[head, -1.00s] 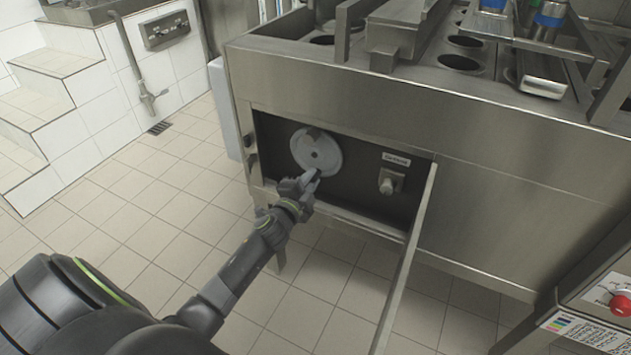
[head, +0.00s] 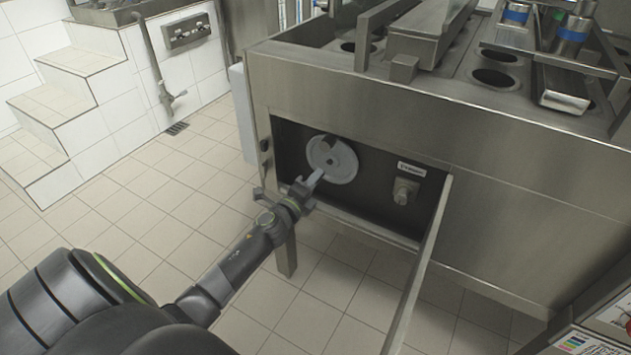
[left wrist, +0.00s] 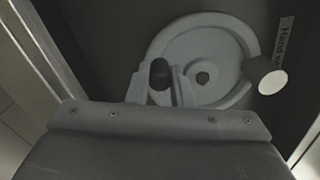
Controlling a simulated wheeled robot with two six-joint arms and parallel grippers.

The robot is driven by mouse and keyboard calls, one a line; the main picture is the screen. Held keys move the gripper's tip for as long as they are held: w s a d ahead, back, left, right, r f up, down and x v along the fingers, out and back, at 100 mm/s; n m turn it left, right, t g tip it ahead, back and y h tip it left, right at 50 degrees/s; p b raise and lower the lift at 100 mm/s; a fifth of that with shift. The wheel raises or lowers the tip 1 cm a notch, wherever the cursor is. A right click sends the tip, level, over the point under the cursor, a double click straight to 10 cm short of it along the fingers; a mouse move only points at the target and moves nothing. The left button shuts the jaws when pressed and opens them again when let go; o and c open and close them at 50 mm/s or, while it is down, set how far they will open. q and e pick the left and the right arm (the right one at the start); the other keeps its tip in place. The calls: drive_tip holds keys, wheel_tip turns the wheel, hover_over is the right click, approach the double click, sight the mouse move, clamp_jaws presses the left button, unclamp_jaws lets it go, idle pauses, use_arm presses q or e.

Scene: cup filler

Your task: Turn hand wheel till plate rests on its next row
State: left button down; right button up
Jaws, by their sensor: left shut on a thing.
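The hand wheel (head: 343,163) is a grey disc on the dark panel in the open recess of the steel machine. It also shows in the left wrist view (left wrist: 222,50), with a pale cylinder (left wrist: 270,78) at its right rim. My left gripper (head: 316,178) is at the wheel's lower left edge in the head view. In the left wrist view its fingers (left wrist: 160,88) are closed around a dark, rounded part over the wheel's left side. My right gripper is not in view. I cannot tell the plate's row from these frames.
A knob (head: 404,190) under a label sits right of the wheel. An open door panel (head: 418,265) juts out right of the recess. The machine top (head: 470,100) has round holes, rails and blue-banded cups (head: 574,30). Tiled floor is clear at left.

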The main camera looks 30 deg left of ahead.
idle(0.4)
use_arm(q)
drive_tip(key=c, duration=1.3)
unclamp_jaws()
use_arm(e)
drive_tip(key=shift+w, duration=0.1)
use_arm(q)
drive_tip(key=s+b, duration=0.2)
drive_tip(key=s, duration=1.5)
drive_tip(key=shift+s+d+b, duration=0.2)
drive_tip(key=shift+d+b, duration=0.2)
drive_tip(key=shift+d, duration=0.05)
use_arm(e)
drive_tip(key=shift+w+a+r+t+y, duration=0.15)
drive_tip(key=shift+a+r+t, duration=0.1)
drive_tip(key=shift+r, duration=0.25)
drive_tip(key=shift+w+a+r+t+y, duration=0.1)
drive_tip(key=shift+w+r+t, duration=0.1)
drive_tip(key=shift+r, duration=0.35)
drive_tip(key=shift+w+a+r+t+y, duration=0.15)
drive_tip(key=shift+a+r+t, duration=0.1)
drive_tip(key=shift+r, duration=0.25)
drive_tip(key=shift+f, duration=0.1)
